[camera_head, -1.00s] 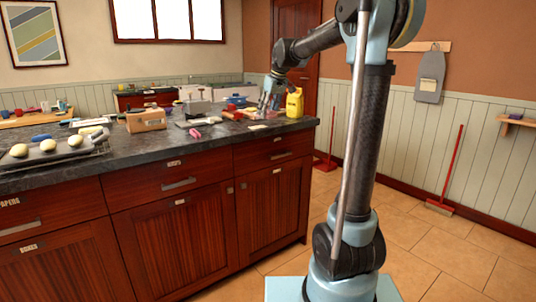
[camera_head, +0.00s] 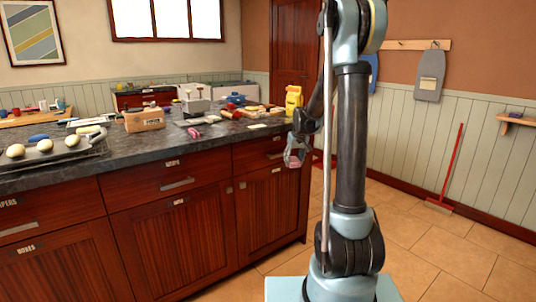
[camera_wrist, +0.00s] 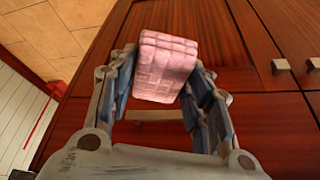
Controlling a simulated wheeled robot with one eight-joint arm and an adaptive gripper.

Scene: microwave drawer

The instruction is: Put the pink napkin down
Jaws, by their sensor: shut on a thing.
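The pink napkin (camera_wrist: 165,68) is a folded, checked block held between the fingers of my gripper (camera_wrist: 163,90) in the wrist view. In the head view my gripper (camera_head: 297,154) hangs beside the right end of the counter, below the level of its top. The napkin shows there only as a small pink patch (camera_head: 294,162). My gripper is shut on the napkin. Dark red cabinet doors (camera_wrist: 265,125) are close behind the napkin in the wrist view.
The dark counter (camera_head: 150,151) carries a tray of pale rolls (camera_head: 62,155), a wooden box (camera_head: 144,120), a pink item (camera_head: 193,133) and a yellow jug (camera_head: 293,99). Open tiled floor (camera_head: 420,245) lies to the right. A red broom (camera_head: 450,170) leans on the wall.

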